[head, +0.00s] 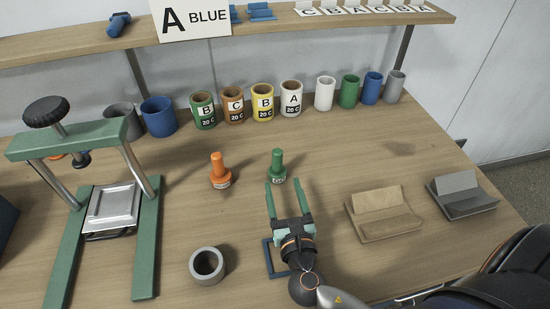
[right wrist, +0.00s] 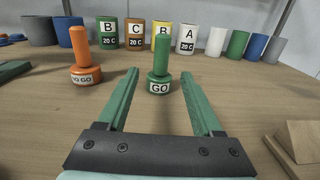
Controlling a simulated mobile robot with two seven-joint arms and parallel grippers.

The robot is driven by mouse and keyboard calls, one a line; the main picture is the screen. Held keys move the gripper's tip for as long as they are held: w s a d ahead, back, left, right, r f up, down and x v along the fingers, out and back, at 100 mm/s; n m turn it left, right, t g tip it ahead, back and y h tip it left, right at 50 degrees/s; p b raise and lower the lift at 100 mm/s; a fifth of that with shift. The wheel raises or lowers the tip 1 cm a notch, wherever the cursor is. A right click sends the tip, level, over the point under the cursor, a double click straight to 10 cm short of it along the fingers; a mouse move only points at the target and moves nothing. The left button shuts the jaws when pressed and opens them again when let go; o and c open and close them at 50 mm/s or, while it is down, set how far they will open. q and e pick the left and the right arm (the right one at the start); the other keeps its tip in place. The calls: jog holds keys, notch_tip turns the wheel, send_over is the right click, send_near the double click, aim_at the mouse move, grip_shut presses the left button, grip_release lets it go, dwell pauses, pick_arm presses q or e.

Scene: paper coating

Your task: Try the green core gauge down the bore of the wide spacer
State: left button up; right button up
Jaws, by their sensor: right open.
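The green core gauge (head: 277,168) stands upright on the table, a slim pin on a wider base; in the right wrist view (right wrist: 161,62) its base is marked GO. My right gripper (head: 287,185) is open and empty, with its fingers pointing at the gauge. In the right wrist view the gauge shows between the two fingers (right wrist: 160,74), seemingly just beyond their tips, and I see no contact. A short grey ring (head: 206,264), which looks like the wide spacer, sits at the front with its bore facing up. My left gripper is out of view.
An orange gauge (head: 220,172), marked NO GO in the wrist view, stands left of the green one. A blue square frame (head: 268,262) lies under my right arm. Cans and tubes line the back.

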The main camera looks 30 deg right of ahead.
aim_at(275, 153)
jog(key=p+x, duration=0.1)
jog(key=x, duration=1.1)
jog(key=shift+s+r, duration=0.1)
jog(key=shift+c, duration=0.2)
grip_shut()
